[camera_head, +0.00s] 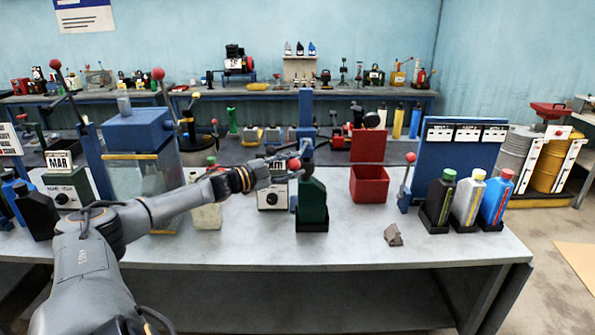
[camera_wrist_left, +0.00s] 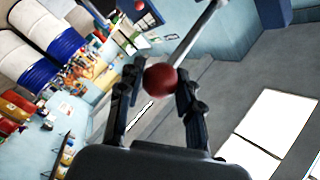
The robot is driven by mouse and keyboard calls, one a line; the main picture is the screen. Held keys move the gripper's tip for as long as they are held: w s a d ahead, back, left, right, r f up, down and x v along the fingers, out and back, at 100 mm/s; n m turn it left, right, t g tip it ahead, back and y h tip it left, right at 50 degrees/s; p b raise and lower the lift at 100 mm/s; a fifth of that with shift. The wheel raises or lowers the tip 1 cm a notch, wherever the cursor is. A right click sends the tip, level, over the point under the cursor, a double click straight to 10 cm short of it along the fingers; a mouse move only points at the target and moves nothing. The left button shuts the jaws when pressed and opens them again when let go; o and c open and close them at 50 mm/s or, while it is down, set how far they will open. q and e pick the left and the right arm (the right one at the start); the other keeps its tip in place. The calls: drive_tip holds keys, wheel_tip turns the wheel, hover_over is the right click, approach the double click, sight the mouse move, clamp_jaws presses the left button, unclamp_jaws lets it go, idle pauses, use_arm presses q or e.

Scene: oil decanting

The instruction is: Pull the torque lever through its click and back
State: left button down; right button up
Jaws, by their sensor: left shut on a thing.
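My left gripper (camera_head: 283,168) is over the middle of the workbench, its arm coming in from the left. In the left wrist view its fingers (camera_wrist_left: 160,88) are shut on the round red knob (camera_wrist_left: 160,78) of a lever. The lever's pale rod (camera_wrist_left: 198,35) runs up and to the right from the knob. In the head view the red knob (camera_head: 294,164) shows at the fingertips, just left of a dark green bottle (camera_head: 312,200). The lever's rod and base are mostly hidden there by the gripper and bottle. My right gripper is not in view.
A white dial box (camera_head: 272,198) stands below the gripper. A red bin (camera_head: 369,186), another red-knobbed lever (camera_head: 409,172) and several bottles (camera_head: 467,202) stand to the right. A grey lump (camera_head: 393,235) lies on the bench. The front strip of the bench (camera_head: 340,250) is clear.

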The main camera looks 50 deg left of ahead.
use_arm(q)
drive_tip(key=shift+a+r, duration=0.25)
drive_tip(key=shift+r, duration=0.25)
drive_tip(key=c, duration=1.2)
unclamp_jaws()
drive_tip(key=o, duration=0.3)
drive_tip(key=shift+w+f, duration=0.1)
drive_tip(key=shift+o, duration=0.2)
drive_tip(key=shift+w+f, duration=0.1)
drive_tip(key=shift+f, duration=0.2)
drive_tip(key=shift+r, duration=0.1)
wheel_tip(320, 180, up, 10)
drive_tip(key=shift+a+r, duration=0.15)
drive_tip(key=shift+r, duration=0.1)
